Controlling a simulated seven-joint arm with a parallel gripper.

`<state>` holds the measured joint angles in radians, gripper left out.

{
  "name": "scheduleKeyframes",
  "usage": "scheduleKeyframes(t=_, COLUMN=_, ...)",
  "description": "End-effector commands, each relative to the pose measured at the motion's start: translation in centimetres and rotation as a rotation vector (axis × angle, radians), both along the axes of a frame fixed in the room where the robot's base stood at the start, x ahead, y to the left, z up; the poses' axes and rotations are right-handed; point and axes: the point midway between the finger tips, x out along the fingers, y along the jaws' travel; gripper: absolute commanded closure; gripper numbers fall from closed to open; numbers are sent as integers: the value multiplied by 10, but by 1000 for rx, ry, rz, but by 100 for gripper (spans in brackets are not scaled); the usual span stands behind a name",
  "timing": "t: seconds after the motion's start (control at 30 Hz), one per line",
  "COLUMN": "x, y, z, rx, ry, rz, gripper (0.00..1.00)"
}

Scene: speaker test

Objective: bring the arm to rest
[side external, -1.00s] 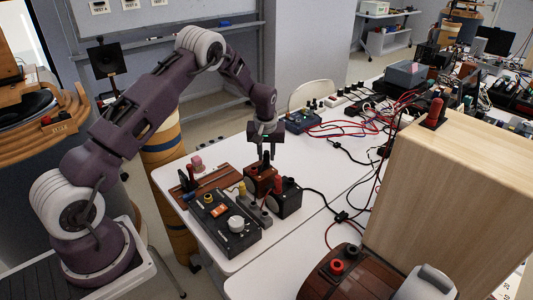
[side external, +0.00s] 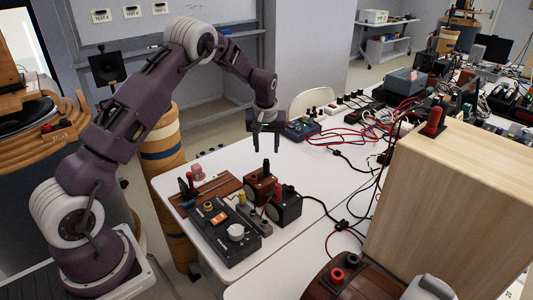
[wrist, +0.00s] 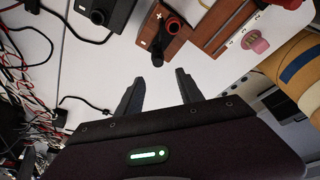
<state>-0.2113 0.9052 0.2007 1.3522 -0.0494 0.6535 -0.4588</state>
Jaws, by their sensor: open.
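My gripper (side external: 266,149) hangs above the white table, fingers pointing down, open and empty. It is apart from the brown box (side external: 257,190) with black and red posts below it. A black speaker-like box (side external: 289,210) stands beside that box. In the wrist view my open fingers (wrist: 159,82) show with clear table between them, and the brown box (wrist: 163,38) with a plus mark lies beyond the tips. My arm is raised and bent at the elbow.
A black control box (side external: 220,232) with a white knob and a wooden board (side external: 222,190) with a pink piece (side external: 197,172) stand near the table's left end. Cables and a blue device (side external: 302,130) lie behind. A large wooden cabinet (side external: 450,190) stands at right.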

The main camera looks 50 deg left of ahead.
Motion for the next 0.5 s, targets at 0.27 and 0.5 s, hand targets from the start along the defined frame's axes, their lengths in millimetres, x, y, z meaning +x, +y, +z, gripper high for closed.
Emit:
scheduleKeyframes(t=0.27, x=0, y=0, z=13, rx=0, ry=0, rz=1, gripper=56)
scheduleKeyframes(t=0.5, x=-4, y=-7, z=31, rx=-4, ry=-11, rz=-17, gripper=56)
